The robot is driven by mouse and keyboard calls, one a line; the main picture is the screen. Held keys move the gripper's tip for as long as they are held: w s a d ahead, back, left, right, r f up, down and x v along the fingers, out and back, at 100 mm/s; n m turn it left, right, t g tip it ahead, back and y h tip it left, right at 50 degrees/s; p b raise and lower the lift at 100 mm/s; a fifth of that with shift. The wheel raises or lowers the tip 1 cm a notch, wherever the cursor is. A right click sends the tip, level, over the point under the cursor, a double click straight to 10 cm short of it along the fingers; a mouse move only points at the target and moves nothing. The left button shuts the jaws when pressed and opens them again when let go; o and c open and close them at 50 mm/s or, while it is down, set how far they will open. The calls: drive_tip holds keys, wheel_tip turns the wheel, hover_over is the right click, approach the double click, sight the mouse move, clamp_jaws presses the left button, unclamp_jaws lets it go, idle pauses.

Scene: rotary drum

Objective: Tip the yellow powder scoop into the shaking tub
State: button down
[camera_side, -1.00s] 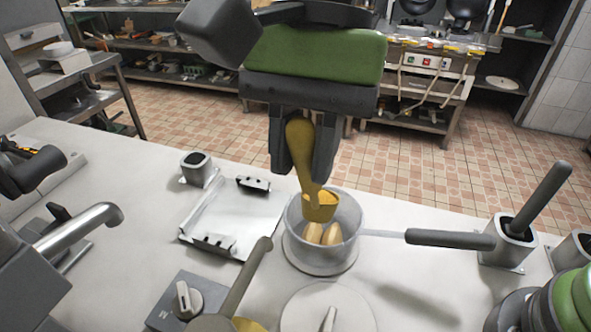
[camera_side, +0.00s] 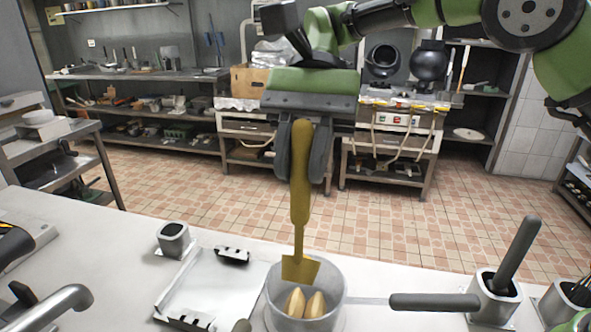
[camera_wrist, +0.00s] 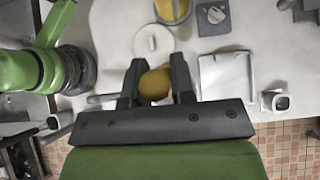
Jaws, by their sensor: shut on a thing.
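The yellow scoop (camera_side: 300,200) hangs nearly upright in my gripper (camera_side: 301,172), handle up and flat end down. My gripper is shut on its handle, seen end-on as a yellow blob (camera_wrist: 154,84) in the wrist view. The shaking tub appears to be the clear round tub (camera_side: 336,290) with a long dark handle (camera_side: 434,302). The scoop's lower end overlaps the tub's back rim in the side view; whether it touches is unclear. Tan lumps (camera_side: 305,304) lie in the tub. No loose powder can be made out.
A metal tray (camera_side: 205,290) lies left of the tub, with a small square holder (camera_side: 173,238) behind it. A holder with an upright dark handle (camera_side: 494,295) stands to the right. In the wrist view, a round lid (camera_wrist: 154,40) and a pan with yellow contents (camera_wrist: 173,9) lie beyond the gripper.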

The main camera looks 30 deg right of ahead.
drive_tip(key=shift+w+d+r+g+y, duration=0.1)
drive_tip(key=shift+w+d+g+y, duration=1)
drive_tip(key=shift+w+d, duration=0.4)
idle(3.5)
drive_tip(key=shift+s+a+h, duration=0.35)
drive_tip(key=shift+s+h, duration=0.05)
drive_tip(key=s+a+t+h, duration=0.2)
drive_tip(key=s+a+t, duration=0.1)
drive_tip(key=shift+s+a, duration=0.3)
drive_tip(key=shift+a, duration=0.05)
drive_tip(key=s+a+f+t+h, duration=0.6)
drive_tip(key=s+a, duration=0.2)
drive_tip(key=shift+s+a+t+h, duration=0.3)
drive_tip(key=shift+s+a, duration=0.05)
drive_tip(key=shift+a, duration=0.05)
